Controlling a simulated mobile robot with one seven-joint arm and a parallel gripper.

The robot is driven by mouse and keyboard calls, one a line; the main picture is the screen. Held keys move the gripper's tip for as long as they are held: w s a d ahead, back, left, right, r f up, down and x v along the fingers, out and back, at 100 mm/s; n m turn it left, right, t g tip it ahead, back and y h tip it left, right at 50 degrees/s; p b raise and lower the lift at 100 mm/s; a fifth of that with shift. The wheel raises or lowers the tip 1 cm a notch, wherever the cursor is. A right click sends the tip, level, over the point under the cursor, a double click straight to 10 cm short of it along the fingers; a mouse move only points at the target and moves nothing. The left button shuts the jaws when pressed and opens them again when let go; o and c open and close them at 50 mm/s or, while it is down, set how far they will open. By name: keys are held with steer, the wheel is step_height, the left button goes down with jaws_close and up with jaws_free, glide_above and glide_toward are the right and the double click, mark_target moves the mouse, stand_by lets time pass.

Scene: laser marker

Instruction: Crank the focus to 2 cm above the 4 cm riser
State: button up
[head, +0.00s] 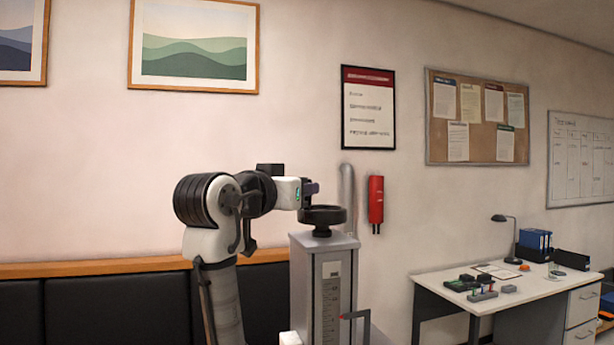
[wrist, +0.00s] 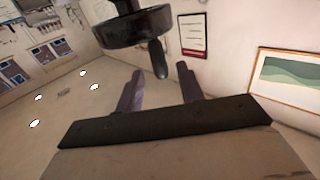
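The dark crank handwheel (head: 323,215) sits on top of the grey column (head: 302,285). In the wrist view the wheel (wrist: 120,28) fills the top, with its handle knob (wrist: 158,60) sticking out toward my fingers. My gripper (head: 310,188) is just above the wheel's left side. In the wrist view my gripper (wrist: 160,72) is open, with the knob's end between the two fingertips and gaps visible on both sides. A ruled scale (head: 331,300) runs down the column front, with a red-tipped pointer (head: 341,317) against it. The readings are too small to read. I cannot identify the riser.
A red wall-mounted device (head: 376,202) hangs behind the column on the right. A white desk (head: 540,290) with a lamp (head: 508,235) and small items stands further right. A black padded bench (head: 110,312) runs along the wall on the left.

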mark_target(307, 210)
steer(key=shift+p+x, duration=0.55)
steer(key=shift+x, duration=1.45)
steer(key=shift+c, duration=0.5)
jaws_close()
